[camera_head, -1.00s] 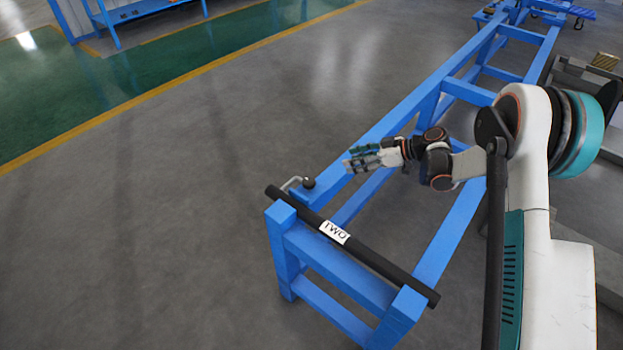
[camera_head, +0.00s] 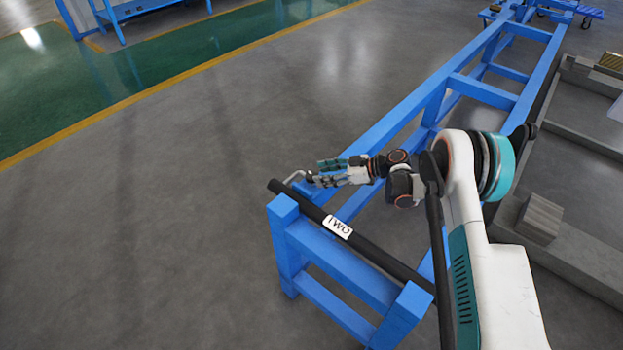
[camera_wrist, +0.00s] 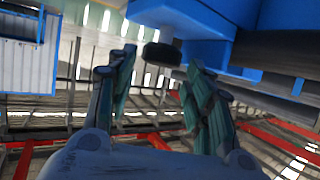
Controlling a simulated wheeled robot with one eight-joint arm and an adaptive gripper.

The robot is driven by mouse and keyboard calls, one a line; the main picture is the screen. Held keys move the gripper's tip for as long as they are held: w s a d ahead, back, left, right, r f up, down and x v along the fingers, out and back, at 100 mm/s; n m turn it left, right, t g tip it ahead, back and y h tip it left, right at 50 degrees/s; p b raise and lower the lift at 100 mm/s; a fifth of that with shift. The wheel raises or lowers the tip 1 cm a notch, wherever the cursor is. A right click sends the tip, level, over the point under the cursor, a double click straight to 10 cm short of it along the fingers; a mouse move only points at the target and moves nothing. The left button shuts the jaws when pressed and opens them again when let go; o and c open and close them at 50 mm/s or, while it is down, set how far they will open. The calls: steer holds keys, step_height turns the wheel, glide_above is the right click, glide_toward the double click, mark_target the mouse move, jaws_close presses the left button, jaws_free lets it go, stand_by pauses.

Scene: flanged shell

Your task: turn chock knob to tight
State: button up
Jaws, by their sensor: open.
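The chock knob is a dark round knob (camera_head: 310,176) on a bent grey crank (camera_head: 293,177), beside the left end of a black bar at the near end of the blue frame. My gripper (camera_head: 319,173) is open and right beside the knob in the head view, partly covering it. In the wrist view the black knob (camera_wrist: 162,53) shows ahead, between and just beyond the open fingertips (camera_wrist: 160,72). Whether a finger touches it I cannot tell. Nothing is held.
The black bar (camera_head: 385,264) with a white label reading "TWO" (camera_head: 338,227) lies across the blue frame (camera_head: 345,273). Long blue rails (camera_head: 405,110) run back to the right. Grey beams and blocks (camera_head: 540,215) lie to the right. The floor at left is clear.

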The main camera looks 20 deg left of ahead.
mark_target(311, 175)
steer(key=b+x, duration=0.1)
steer(key=x, duration=0.4)
steer(key=c, duration=0.8)
